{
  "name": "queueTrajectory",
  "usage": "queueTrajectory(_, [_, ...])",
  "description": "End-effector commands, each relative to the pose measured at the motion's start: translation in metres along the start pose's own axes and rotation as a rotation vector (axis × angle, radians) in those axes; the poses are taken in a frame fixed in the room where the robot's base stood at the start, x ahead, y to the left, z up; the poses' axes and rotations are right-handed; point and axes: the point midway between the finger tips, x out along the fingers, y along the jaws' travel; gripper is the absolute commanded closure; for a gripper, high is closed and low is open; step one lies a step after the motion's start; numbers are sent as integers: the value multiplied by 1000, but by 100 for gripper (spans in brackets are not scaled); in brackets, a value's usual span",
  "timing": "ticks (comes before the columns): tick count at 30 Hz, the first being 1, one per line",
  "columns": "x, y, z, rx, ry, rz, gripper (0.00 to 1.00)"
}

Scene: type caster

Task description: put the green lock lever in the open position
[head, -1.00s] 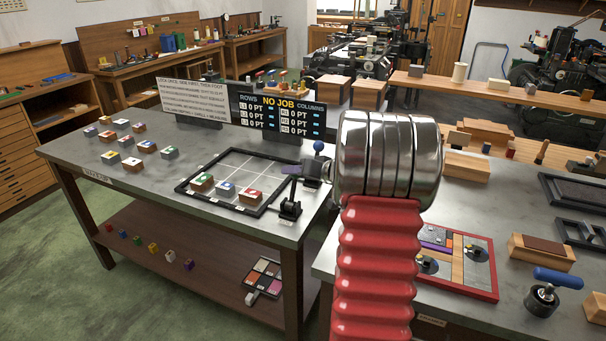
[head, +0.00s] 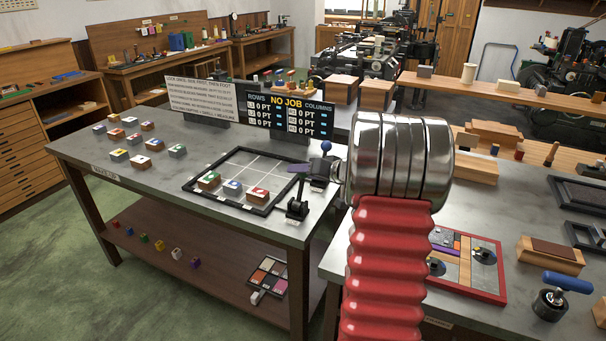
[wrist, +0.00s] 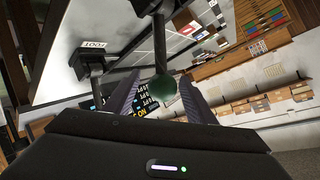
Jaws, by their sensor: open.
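The green lock lever shows in the wrist view as a dark rod with a round green knob (wrist: 164,88). The knob appears between the two fingers of my gripper (wrist: 162,82), which are apart. I cannot tell whether either finger touches it. In the head view my gripper (head: 301,169) is partly hidden behind my arm, over the right edge of the frame on the table. The green knob cannot be made out there. A black lever post (head: 297,207) stands just below the gripper, and a blue ball knob (head: 326,146) is behind it.
The black-edged frame (head: 193,187) holds several coloured type blocks. A "NO JOB" display (head: 291,117) stands behind it. In the wrist view a black post with a "FOOT" label (wrist: 90,47) is left of the lever. A second bench with a red-edged tray (head: 503,272) is at right.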

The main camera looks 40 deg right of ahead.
Motion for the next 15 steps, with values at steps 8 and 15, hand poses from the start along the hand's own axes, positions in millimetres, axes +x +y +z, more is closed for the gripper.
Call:
queueTrajectory(8, [-10, -1, -1, -1, 1, -1, 50])
queueTrajectory(15, [-45, 0, -1, 0, 2, 0, 50])
